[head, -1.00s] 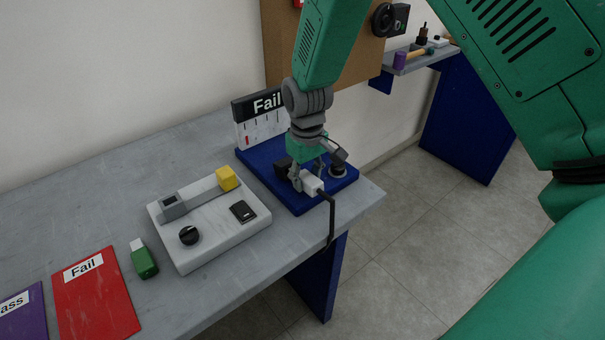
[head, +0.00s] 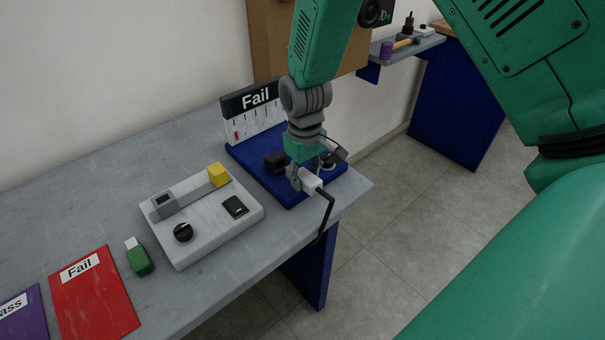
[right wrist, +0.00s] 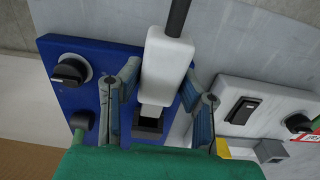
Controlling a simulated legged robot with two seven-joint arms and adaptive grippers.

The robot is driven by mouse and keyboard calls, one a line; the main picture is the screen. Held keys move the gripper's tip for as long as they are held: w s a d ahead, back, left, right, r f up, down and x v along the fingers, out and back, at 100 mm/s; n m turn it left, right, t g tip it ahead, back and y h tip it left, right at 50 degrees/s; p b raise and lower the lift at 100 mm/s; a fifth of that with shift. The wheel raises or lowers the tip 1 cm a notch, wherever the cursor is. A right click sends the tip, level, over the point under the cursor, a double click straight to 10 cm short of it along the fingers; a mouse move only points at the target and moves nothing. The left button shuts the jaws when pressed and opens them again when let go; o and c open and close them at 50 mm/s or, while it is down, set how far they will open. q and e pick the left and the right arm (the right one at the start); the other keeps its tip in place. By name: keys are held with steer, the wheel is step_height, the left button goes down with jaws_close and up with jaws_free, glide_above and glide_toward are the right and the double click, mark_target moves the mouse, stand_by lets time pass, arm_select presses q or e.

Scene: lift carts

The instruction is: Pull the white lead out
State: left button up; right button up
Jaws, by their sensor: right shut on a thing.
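The white lead (head: 312,184) has a white plug body and a black cord hanging past the table's front edge. My right gripper (head: 303,179) is shut on the plug body, over the blue base (head: 290,197). In the right wrist view the lead (right wrist: 167,62) lies between the two fingers of the gripper (right wrist: 160,85). Its narrow pale tip points at a black socket (right wrist: 147,128) on the blue base (right wrist: 62,45). I cannot tell whether the tip is still inside the socket. My left gripper is not in view.
A black knob (right wrist: 70,72) is on the blue base, beside the fingers. A "Fail" gauge panel (head: 255,112) stands behind. Left are a white device (head: 210,228) with a yellow block (head: 218,174), a green stick (head: 139,257) and a red "Fail" sheet (head: 93,297).

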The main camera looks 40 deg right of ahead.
steer(key=shift+r, duration=0.1)
step_height(320, 180, up, 4)
steer(key=p, duration=0.4)
steer(key=shift+r+p, duration=0.95)
steer(key=shift+r, duration=0.1)
